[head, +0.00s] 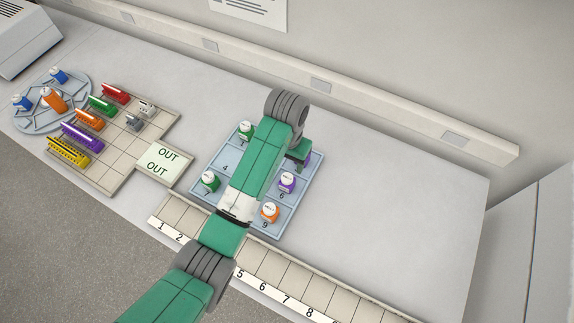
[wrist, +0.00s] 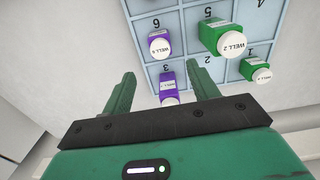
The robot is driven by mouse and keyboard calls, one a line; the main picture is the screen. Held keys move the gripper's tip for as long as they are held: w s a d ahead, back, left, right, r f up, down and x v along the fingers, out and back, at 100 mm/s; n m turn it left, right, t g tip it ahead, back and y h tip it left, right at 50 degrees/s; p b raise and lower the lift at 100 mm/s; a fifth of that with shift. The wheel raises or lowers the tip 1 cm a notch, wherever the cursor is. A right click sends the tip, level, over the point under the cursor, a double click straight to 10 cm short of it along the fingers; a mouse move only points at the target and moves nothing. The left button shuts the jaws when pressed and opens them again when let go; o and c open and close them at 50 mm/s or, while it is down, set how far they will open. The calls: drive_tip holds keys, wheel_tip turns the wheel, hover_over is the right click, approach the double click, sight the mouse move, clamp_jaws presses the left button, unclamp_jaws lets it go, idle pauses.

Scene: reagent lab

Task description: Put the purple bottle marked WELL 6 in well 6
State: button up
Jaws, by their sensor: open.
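Two purple bottles with white lids stand in the blue numbered tray (wrist: 181,20). One is by number 6 (wrist: 159,43) and also shows in the head view (head: 286,182). The other is by number 3 (wrist: 167,83), mostly hidden behind my gripper in the head view. The small print on both lids is too faint to read, so I cannot tell which is marked WELL 6. My gripper (wrist: 163,82) is open and empty. In the wrist view its fingers frame the bottle by 3, apparently short of it. In the head view my gripper (head: 298,157) is over the tray's far right corner.
Green bottles (head: 246,130) (head: 209,181) and an orange bottle (head: 270,212) share the tray. A green bottle marked WELL 2 (wrist: 228,40) stands by number 5. A numbered strip (head: 262,268) runs in front. Racks (head: 120,150) and a round holder (head: 25,118) are left. The right counter is clear.

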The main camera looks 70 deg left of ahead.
idle(0.4)
drive_tip(key=w+d+r+m+t+y, duration=0.2)
drive_tip(key=w+d+r+t, duration=0.25)
drive_tip(key=w+r, duration=0.45)
drive_tip(key=w+d+r+m+t+y, duration=0.1)
drive_tip(key=w+d+r+t+y, duration=0.15)
drive_tip(key=w+d+r, duration=0.5)
drive_tip(key=w+d+r+m+t, duration=0.1)
drive_tip(key=w+d+r+t, duration=0.3)
drive_tip(key=r, duration=0.4)
drive_tip(key=w+d+r+m+t, duration=0.2)
drive_tip(key=d+r+t, duration=0.1)
drive_tip(key=d+r, duration=0.4)
drive_tip(key=s+d+r+t+h, duration=0.1)
drive_tip(key=s+d+r+t, duration=0.2)
drive_tip(key=r, duration=0.5)
drive_tip(key=s+d+r+m+t+h, duration=0.1)
drive_tip(key=s+d+r+t+h, duration=0.1)
drive_tip(key=s+d+r+t, duration=0.2)
drive_tip(key=s+d+r+m+t+h, duration=0.1)
drive_tip(key=s+d+r+t, duration=0.3)
drive_tip(key=s+d+r, duration=0.3)
drive_tip(key=d+r, duration=0.3)
drive_tip(key=r, duration=0.3)
drive_tip(key=shift+h, duration=0.25)
